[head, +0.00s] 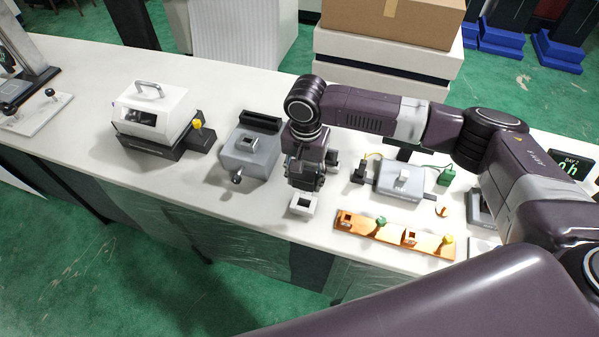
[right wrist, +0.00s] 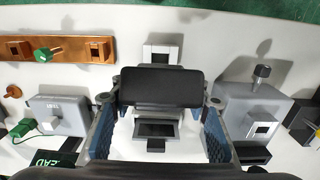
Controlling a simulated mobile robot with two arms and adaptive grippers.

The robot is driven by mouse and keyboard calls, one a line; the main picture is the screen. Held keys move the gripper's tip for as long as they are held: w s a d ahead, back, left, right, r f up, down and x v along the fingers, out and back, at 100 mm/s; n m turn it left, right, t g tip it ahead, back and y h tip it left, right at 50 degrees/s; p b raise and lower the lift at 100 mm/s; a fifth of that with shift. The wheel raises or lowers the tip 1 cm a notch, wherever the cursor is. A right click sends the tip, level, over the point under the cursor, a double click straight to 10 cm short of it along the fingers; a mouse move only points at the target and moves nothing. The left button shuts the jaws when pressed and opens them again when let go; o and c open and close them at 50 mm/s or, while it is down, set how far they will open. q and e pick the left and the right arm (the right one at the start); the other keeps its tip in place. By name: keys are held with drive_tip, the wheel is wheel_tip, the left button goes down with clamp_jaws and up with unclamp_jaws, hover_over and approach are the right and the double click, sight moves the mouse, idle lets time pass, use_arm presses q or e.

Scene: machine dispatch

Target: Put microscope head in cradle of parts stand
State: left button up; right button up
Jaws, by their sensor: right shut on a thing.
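My right gripper (head: 304,182) is above the table, pointing down. In the right wrist view its two blue-padded fingers (right wrist: 160,120) are closed on a part with a black rounded block (right wrist: 160,88), which I take to be the microscope head. A pale piece with a dark window (right wrist: 157,130) shows between the fingers. A white square-holed piece (head: 303,204) shows just in front of the gripper; I cannot tell whether it belongs to the held part. An orange stand (head: 380,236) with square sockets and green and yellow knobs, possibly the parts stand, lies to the right. My left gripper is not in view.
A grey box with a knob (head: 250,152) stands left of the gripper, and a white-topped machine (head: 153,110) farther left. A grey switch box (head: 400,180) with plugs stands behind the orange stand. The front table strip left of the gripper is clear.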

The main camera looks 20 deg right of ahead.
sight(304, 190)
drive_tip(key=shift+w, duration=0.15)
drive_tip(key=shift+a+r+p, duration=0.1)
drive_tip(key=shift+r+p, duration=0.05)
drive_tip(key=shift+p, duration=0.3)
drive_tip(key=shift+f+b, duration=0.35)
drive_tip(key=shift+f, duration=1.55)
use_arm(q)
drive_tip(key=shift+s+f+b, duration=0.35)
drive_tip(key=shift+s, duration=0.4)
use_arm(e)
drive_tip(key=shift+f, duration=1.1)
use_arm(q)
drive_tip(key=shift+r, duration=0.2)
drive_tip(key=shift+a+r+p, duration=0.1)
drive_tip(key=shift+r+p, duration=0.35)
drive_tip(key=shift+p, duration=0.15)
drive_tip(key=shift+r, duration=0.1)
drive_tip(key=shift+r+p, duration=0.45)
drive_tip(key=shift+p, duration=0.1)
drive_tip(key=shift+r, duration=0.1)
